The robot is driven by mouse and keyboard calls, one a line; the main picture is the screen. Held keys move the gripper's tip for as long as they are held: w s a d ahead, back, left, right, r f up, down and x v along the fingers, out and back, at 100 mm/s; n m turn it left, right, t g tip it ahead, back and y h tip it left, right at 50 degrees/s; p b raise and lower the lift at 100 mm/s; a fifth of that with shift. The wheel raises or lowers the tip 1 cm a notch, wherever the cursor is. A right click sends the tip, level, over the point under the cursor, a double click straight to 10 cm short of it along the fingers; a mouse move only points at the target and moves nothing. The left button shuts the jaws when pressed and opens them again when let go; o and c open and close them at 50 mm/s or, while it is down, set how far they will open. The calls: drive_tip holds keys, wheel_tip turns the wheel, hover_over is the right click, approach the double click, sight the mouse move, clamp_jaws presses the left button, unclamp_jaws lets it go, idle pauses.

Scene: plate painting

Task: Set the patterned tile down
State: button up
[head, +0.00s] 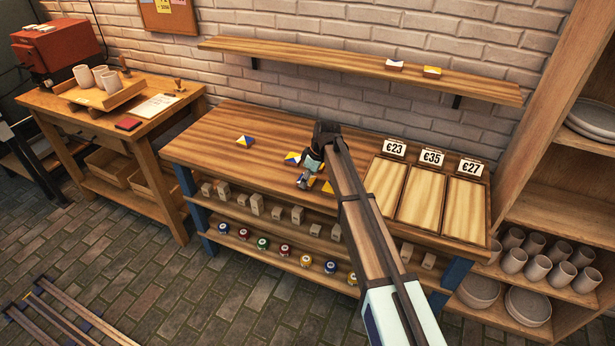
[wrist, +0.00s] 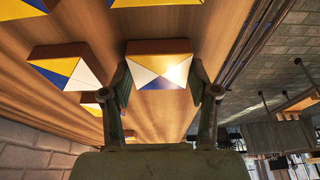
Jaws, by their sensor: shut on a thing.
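My gripper (wrist: 160,88) is shut on a patterned tile (wrist: 160,72) with white and blue triangles and a yellow side, one finger on each side of it. In the head view my gripper (head: 309,178) is low over the front part of the wooden worktable (head: 210,130). There the held tile is mostly hidden, and I cannot tell whether it touches the tabletop. Another patterned tile (head: 292,158) lies just left of my gripper, and one more (head: 244,140) lies farther left. In the wrist view a similar tile (wrist: 64,68) is beside the held one.
Three wooden trays (head: 424,195) with price cards stand on the table's right. Two tiles (head: 395,65) sit on the wall shelf (head: 330,66). Small blocks and paint jars (head: 263,243) line the shelves under the tabletop. The table's left end is clear.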

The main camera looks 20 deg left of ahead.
drive_tip(key=o, duration=1.2)
drive_tip(key=shift+f, duration=0.1)
drive_tip(key=shift+o, duration=0.2)
drive_tip(key=b+v, duration=0.2)
drive_tip(key=v, duration=1)
